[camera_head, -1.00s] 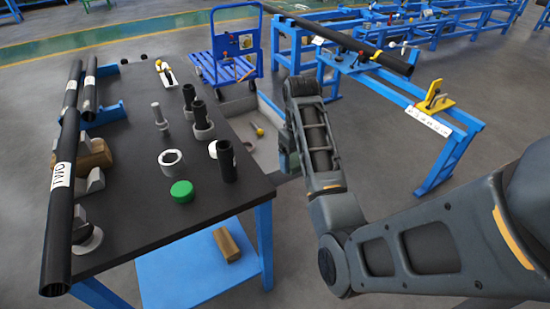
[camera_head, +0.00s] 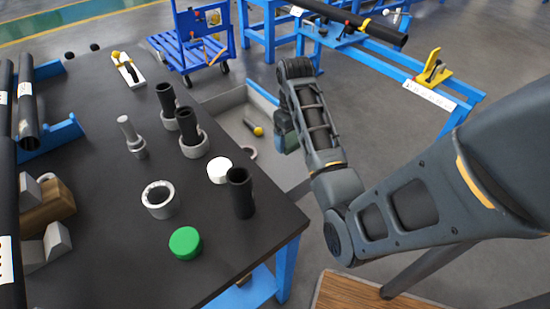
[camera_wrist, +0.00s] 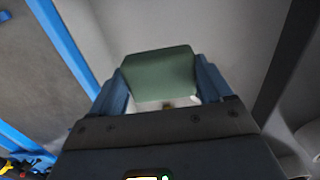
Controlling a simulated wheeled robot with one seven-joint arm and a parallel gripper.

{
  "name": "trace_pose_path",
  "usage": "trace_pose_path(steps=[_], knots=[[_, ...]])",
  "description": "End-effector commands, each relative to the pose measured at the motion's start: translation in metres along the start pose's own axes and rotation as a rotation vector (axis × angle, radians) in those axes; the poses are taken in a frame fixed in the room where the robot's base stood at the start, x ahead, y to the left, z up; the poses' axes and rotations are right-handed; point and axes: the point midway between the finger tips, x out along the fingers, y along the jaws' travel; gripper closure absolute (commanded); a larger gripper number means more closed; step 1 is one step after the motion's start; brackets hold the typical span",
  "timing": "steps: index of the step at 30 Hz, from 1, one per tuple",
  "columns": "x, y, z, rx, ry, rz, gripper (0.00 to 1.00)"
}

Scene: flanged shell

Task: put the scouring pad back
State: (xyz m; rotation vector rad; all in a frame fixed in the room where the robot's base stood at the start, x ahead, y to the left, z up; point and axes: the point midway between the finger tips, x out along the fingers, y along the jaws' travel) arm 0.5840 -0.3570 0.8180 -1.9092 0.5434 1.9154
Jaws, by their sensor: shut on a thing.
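The scouring pad (camera_wrist: 160,70) is a dull green block in the wrist view. It is clamped between the two blue fingers of my gripper (camera_wrist: 162,88), with its upper part standing clear beyond them. A pale grey surface lies behind it. In the head view my gripper (camera_head: 288,138) hangs at the lower end of my arm, over or beside the right side of a grey tray (camera_head: 226,101). My arm mostly hides the fingers and the pad there, so I cannot tell the gap to the tray.
The tray adjoins the dark table (camera_head: 105,240) and holds a yellow-ended tool (camera_head: 256,130) and a ring (camera_head: 249,153). Black tubes in collars, a white disc (camera_head: 220,170), a grey ring (camera_head: 160,199) and a green cap (camera_head: 185,243) stand near the table's right side. A blue cart (camera_head: 190,52) is behind.

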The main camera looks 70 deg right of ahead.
Motion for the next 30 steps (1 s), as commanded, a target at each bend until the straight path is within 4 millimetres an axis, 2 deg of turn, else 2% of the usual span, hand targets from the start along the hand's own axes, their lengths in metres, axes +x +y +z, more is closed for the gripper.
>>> trace_pose_path(steps=[5, 12, 17, 22, 25, 30], knots=[[0.019, 0.000, 0.001, 0.001, -0.004, -0.001, 0.45], [0.058, -0.001, 0.001, -0.001, -0.003, -0.001, 0.45], [0.071, 0.000, 0.001, 0.000, -0.003, 0.000, 0.45], [0.095, 0.000, 0.001, 0.000, -0.003, -0.001, 0.45], [0.102, 0.000, 0.001, 0.001, -0.002, 0.000, 0.45], [0.103, 0.000, 0.001, 0.000, 0.000, 0.000, 0.45]])
